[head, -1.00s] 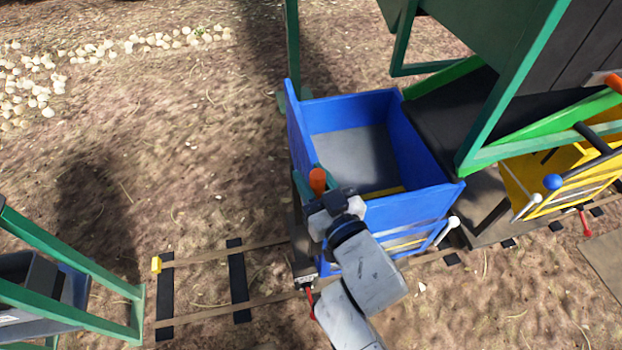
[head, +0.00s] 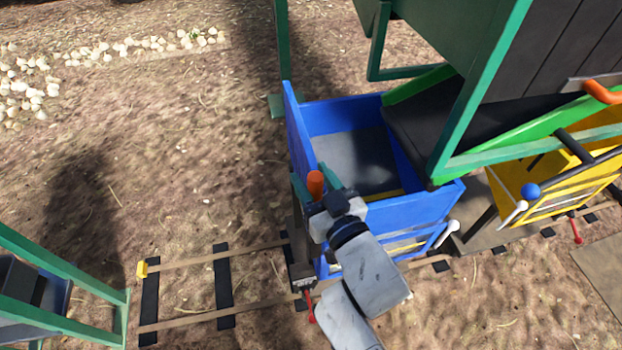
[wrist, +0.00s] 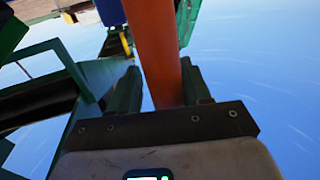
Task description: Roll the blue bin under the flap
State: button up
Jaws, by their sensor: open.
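The blue bin (head: 415,212) stands on the rails, open at the top, with a grey inner floor. The black flap (head: 447,118) with green edges slopes down from the upper right and overlaps the bin's right side from above. An orange upright handle (head: 316,186) is at the bin's left side. My gripper (head: 312,178) is open, with its teal fingers on either side of this handle. In the wrist view the handle (wrist: 156,45) runs between the two fingers (wrist: 160,82). Whether either finger touches it, I cannot tell.
Rails (head: 205,258) run left from the bin, with a yellow end stop (head: 142,269). A green frame (head: 65,270) stands at lower left. A yellow bin (head: 535,180) with levers is at right. A green post (head: 283,45) rises behind the blue bin.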

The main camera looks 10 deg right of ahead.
jog(key=shift+o, duration=0.8)
jog(key=shift+d, duration=0.1)
jog(key=shift+s, duration=0.2)
jog(key=b+v, duration=0.1)
jog(key=v, duration=0.9)
jog(key=shift+s, duration=0.2)
